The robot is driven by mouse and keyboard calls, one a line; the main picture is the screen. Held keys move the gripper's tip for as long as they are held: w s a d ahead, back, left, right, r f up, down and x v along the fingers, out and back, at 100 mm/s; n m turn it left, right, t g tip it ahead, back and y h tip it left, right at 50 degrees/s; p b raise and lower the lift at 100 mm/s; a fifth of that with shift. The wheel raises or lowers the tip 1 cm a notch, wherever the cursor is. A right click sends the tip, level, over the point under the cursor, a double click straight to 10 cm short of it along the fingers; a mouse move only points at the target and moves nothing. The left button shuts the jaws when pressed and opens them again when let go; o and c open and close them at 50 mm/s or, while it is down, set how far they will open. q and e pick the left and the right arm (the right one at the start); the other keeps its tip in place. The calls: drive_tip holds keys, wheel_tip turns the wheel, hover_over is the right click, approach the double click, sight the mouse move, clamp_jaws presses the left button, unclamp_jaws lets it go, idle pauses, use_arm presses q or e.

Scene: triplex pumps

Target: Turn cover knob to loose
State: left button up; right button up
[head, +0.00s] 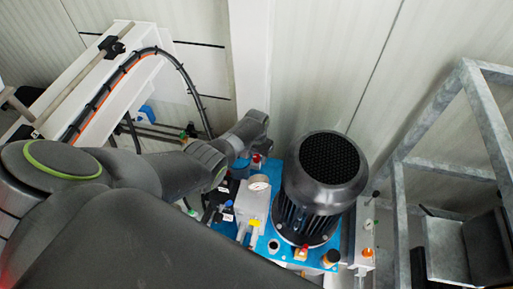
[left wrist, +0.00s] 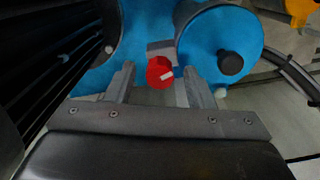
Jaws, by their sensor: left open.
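In the left wrist view a red knob (left wrist: 160,71) with a pale mark on its face sits between the two fingers of my left gripper (left wrist: 158,68). The fingers are open, one on each side, with visible gaps to the knob. To its right is a round blue cover (left wrist: 205,40) with a black knob (left wrist: 230,62) on it. The frames do not tell which knob is the cover knob. In the head view my left gripper (head: 257,150) points down at the back left of the blue pump unit, beside a small red part (head: 256,158). My right gripper is out of view.
A large black motor (head: 320,180) stands on the blue unit, right of my left gripper. A pressure gauge (head: 259,186) is in front of the gripper. A grey metal frame (head: 485,120) stands at the right. Black hoses (left wrist: 285,70) run at the right of the wrist view.

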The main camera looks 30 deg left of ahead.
sight(256, 156)
use_arm(q)
wheel_tip(256, 156, up, 6)
drive_tip(key=p, duration=0.2)
drive_tip(key=shift+r+p, duration=0.2)
drive_tip(key=shift+p, duration=0.2)
wheel_tip(256, 156, up, 11)
drive_tip(key=p, duration=0.1)
drive_tip(key=shift+s+f, duration=0.1)
drive_tip(key=shift+f, duration=0.05)
